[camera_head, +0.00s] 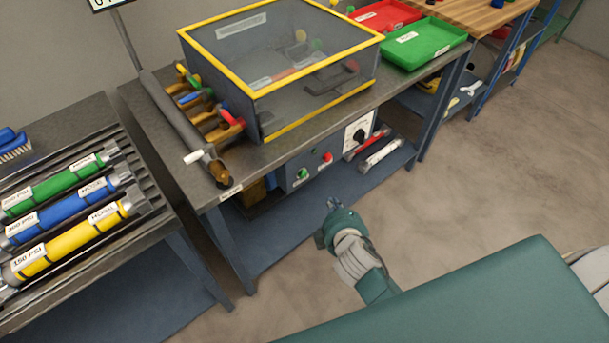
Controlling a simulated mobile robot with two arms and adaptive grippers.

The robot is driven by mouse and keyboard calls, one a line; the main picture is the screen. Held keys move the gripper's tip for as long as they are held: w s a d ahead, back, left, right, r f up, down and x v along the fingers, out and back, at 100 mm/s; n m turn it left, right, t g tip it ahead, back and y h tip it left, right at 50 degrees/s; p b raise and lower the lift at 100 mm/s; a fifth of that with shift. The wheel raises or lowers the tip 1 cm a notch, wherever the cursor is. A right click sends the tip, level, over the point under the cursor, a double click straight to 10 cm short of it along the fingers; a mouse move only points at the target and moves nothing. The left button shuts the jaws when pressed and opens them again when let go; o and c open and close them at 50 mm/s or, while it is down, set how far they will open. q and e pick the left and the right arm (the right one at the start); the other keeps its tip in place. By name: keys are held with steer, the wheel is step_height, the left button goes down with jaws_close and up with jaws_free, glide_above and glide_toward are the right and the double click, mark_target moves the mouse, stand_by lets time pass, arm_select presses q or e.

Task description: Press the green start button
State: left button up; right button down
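The green start button (303,173) is on the front of a grey control box (308,171) under the middle bench. A red button (328,157) sits to its right on the same box. My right gripper (324,221) is in front of the bench, below and a little right of the green button in the picture. It looks apart from the box. Its fingers are small and seen from above and behind, so I cannot tell whether they are open or shut. Nothing held shows. My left gripper is not in view.
A dial panel (360,131) is right of the buttons. The bench top (190,180) overhangs the box and carries a yellow-edged clear case (290,60). A rack of coloured cylinders (70,215) stands left. The floor (470,180) to the right is clear.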

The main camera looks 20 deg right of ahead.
mark_target(303, 174)
steer(key=w+a+b, duration=0.2)
steer(key=w+a, duration=0.1)
steer(key=w, duration=0.5)
steer(key=shift+w, duration=0.15)
stand_by(1.5)
steer(key=shift+w+a, duration=0.2)
steer(key=shift+w, duration=0.15)
